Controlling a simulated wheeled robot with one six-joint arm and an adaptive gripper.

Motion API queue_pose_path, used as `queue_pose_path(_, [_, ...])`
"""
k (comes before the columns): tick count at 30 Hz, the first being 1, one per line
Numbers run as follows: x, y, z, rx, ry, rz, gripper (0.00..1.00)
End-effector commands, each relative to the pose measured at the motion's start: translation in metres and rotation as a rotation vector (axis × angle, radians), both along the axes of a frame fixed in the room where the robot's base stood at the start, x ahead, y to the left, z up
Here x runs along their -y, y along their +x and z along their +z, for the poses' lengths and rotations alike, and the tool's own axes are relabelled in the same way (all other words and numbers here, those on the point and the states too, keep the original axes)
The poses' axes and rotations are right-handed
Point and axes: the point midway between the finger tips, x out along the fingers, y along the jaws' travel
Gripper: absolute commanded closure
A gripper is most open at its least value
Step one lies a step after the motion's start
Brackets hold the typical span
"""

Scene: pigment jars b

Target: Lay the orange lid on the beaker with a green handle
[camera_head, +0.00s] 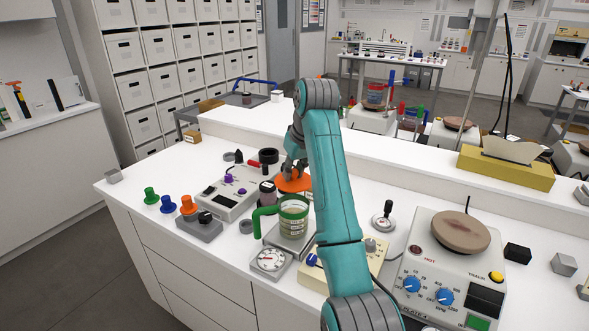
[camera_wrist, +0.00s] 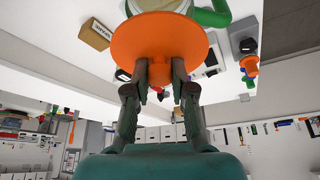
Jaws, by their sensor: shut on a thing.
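The orange lid (camera_head: 296,185) is a flat disc. It also shows in the wrist view (camera_wrist: 158,36), held by its near part between both fingertips. My gripper (camera_head: 293,168) is shut on it, as the wrist view shows at the fingers (camera_wrist: 159,72). The beaker (camera_head: 293,222) with a green handle (camera_head: 264,214) stands upright on a light pad, its open top showing. In the head view the lid is just behind and above the beaker's rim. In the wrist view the lid hides most of the beaker; its green handle (camera_wrist: 212,14) shows beyond. The gap between them cannot be told.
A dial gauge (camera_head: 270,261) stands in front of the beaker. A grey instrument (camera_head: 228,192) and an orange-knobbed block (camera_head: 199,224) are to the left. A hot plate (camera_head: 450,270) is at right. A raised white ledge (camera_head: 400,150) runs behind.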

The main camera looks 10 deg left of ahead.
Motion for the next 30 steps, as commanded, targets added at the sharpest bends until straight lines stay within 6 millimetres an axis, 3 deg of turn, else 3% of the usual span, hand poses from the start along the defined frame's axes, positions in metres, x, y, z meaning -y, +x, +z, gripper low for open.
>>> queue_pose_path(18, [0.000, 0.000, -0.045, 0.000, 0.000, 0.000, 1.00])
queue_pose_path(30, [0.000, 0.000, -0.050, 0.000, 0.000, 0.000, 1.00])
